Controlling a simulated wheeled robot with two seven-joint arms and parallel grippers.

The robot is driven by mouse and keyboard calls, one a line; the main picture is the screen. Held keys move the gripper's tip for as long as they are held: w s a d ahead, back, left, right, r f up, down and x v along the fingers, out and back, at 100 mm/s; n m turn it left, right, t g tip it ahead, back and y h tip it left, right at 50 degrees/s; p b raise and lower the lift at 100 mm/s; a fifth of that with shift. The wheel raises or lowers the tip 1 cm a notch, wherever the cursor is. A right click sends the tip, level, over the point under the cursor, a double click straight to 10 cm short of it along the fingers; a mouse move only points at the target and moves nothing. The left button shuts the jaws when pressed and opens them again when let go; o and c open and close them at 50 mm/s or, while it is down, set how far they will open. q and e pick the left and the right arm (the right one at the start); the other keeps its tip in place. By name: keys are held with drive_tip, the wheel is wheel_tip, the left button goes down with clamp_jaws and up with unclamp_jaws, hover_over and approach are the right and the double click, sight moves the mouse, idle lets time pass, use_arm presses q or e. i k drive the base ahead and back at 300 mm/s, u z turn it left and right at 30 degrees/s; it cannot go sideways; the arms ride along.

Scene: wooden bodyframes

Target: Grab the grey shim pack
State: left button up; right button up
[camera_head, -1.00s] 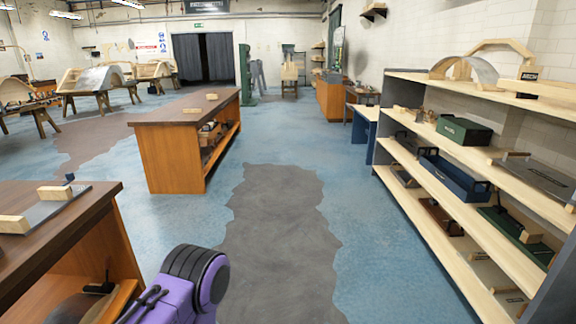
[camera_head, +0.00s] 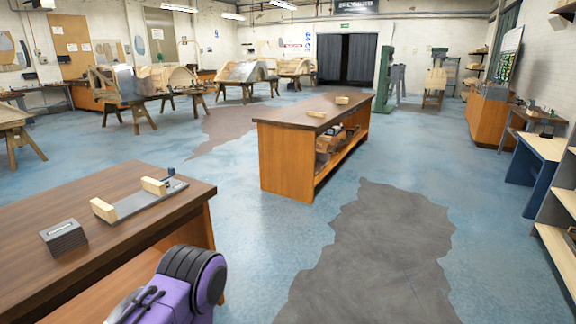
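A small dark grey stacked block that looks like the grey shim pack (camera_head: 64,238) sits on the brown top of the near left workbench (camera_head: 115,215), close to its left end in view. A grey metal plate with wooden blocks (camera_head: 145,200) lies to its right on the same top, apart from it. A purple and black part of my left arm shows at the bottom, in front of the bench. Neither of my grippers shows, so their state is hidden.
A second wooden bench (camera_head: 300,150) with a filled lower shelf stands ahead in the middle. Pale shelving (camera_head: 560,235) is at the right edge. Blue floor (camera_head: 260,260) with a dark grey patch (camera_head: 385,250) lies open between them. Wooden frames on trestles stand far left.

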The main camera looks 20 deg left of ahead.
sight(63, 238)
drive_tip(key=u, duration=1.1)
drive_tip(key=i, duration=0.95)
drive_tip(key=u, duration=0.9)
